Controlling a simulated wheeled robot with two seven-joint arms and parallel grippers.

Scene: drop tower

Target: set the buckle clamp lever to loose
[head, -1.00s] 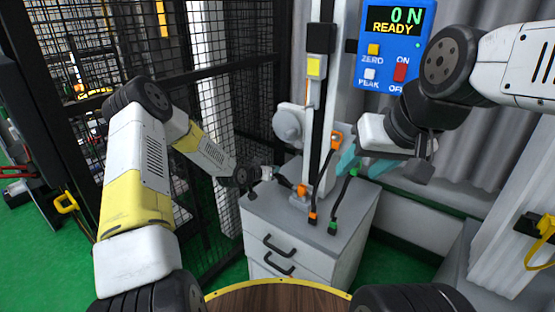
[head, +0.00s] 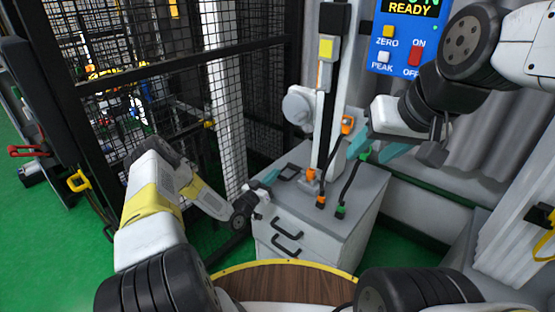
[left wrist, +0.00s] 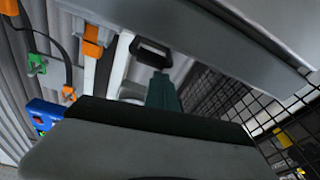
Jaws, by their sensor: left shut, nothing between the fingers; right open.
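A black loop-shaped handle (head: 289,173) lies by the foot of the white tower (head: 325,135), on the grey cabinet top. It looks like the buckle clamp lever, but its setting cannot be read. An orange piece (head: 310,175) sits beside it at the tower foot. My left gripper (head: 271,177) is shut and empty, its teal fingertips just left of the loop. In the left wrist view the teal fingers (left wrist: 163,92) point at the black loop (left wrist: 151,51); contact cannot be told. My right gripper (head: 374,145) is open and empty, right of the tower.
Black straps with orange (head: 320,201) and green (head: 340,212) ends hang by the tower. The grey cabinet (head: 350,200) has black drawer handles. A blue READY box (head: 398,40) is at the upper right. Black mesh fencing (head: 185,90) stands left, close to my left arm.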

